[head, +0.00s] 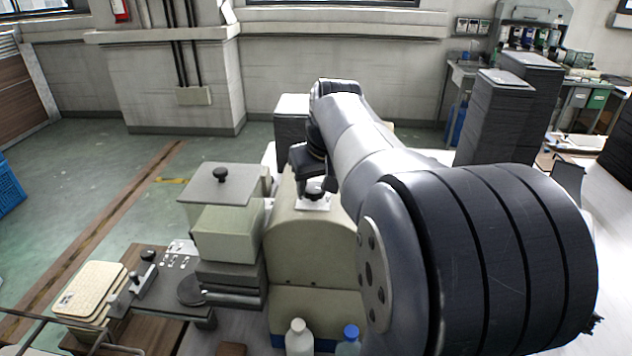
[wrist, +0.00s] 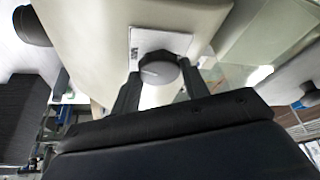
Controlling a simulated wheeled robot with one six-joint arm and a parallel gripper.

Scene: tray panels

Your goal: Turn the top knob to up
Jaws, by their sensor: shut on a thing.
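A dark round knob (head: 315,190) sits on a small white plate (head: 312,204) on top of the beige-green housing (head: 310,240). In the wrist view the knob (wrist: 158,68) stands between the two fingers, with a faint light mark on its face. Dark lettering shows on the white plate (wrist: 168,41) left of the knob; I cannot read it surely. My gripper (wrist: 160,77) is shut on the knob from above. In the head view my gripper (head: 313,180) is partly hidden by its own dark body and my arm.
A grey panel with another black knob (head: 220,174) stands left of the housing, above a pale green box (head: 228,233). A white bottle (head: 299,338) and a blue-capped bottle (head: 349,342) stand in front. Dark stacks (head: 497,115) stand at right.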

